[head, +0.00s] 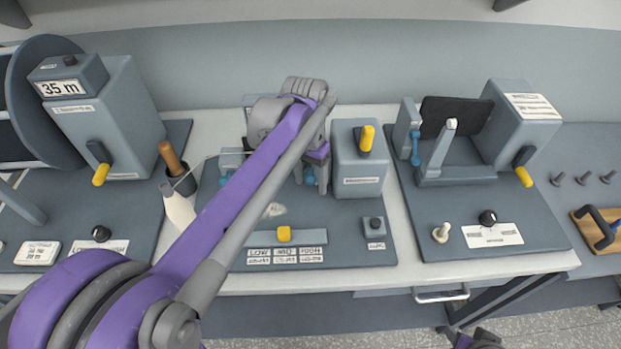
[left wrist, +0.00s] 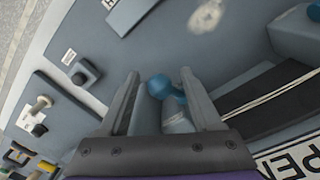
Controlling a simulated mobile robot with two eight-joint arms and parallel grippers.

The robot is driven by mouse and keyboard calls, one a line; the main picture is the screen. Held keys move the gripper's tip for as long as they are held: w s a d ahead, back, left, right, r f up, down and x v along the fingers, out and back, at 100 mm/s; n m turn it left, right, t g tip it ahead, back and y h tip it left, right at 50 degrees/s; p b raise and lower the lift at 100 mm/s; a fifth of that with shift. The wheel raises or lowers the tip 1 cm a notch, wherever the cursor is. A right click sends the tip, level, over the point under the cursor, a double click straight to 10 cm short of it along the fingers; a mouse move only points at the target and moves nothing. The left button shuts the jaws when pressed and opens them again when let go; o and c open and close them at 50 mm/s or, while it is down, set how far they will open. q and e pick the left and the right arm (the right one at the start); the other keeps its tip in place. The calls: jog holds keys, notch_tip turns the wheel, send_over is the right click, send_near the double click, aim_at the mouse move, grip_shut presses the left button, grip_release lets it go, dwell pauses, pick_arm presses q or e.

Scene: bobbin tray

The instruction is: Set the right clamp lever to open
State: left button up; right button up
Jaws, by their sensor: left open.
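The right clamp lever is blue with a round knob. Its lower part (head: 310,176) shows beneath my left gripper in the head view, on the middle station. In the left wrist view the blue knob (left wrist: 160,87) lies between the two fingers, with its arm running right to a grey mount. My left gripper (head: 318,158) is over the lever, its fingers (left wrist: 160,76) open on either side of the knob. I cannot tell whether a finger touches it. An "OPEN" label (left wrist: 288,162) is partly visible. A small part at the bottom edge may be my right gripper (head: 475,340).
My left arm hides much of the middle station. Beside the lever stands a grey box (head: 358,180) with a yellow-knobbed lever (head: 366,139). A reel station (head: 120,125) is at left; another station with a raised grey post (head: 440,150) is at right.

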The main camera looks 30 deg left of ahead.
pick_arm(q)
grip_shut()
dwell(1.4)
